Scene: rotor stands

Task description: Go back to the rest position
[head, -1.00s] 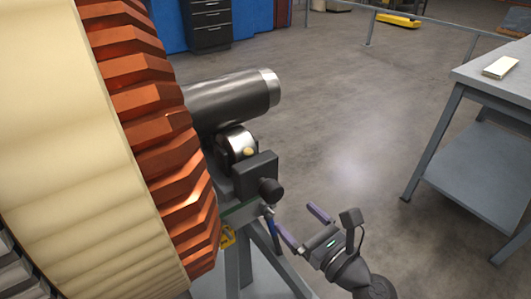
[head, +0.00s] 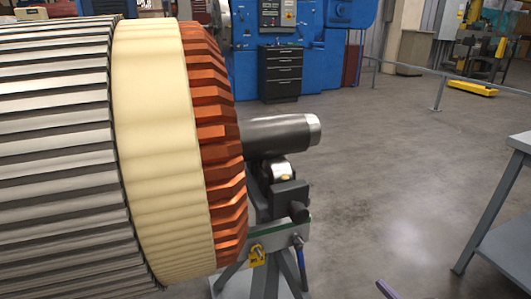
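Only a purple fingertip of my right gripper (head: 387,289) shows, at the bottom edge of the head view, right of the rotor stand. The rest of that gripper is out of frame, so I cannot tell if it is open or shut. Nothing shows in its grasp. My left gripper is not in view. The big rotor, with its ribbed grey core (head: 60,160), cream band (head: 160,150) and copper end ring (head: 213,150), fills the left side. Its dark shaft (head: 280,134) rests on the stand (head: 283,188).
A yellow padlock (head: 257,256) and a blue-handled lever (head: 300,262) hang on the stand. A grey table (head: 505,215) stands at the right edge. A black drawer cabinet (head: 280,75) and blue machine (head: 340,18) are behind. The floor (head: 400,170) between is clear.

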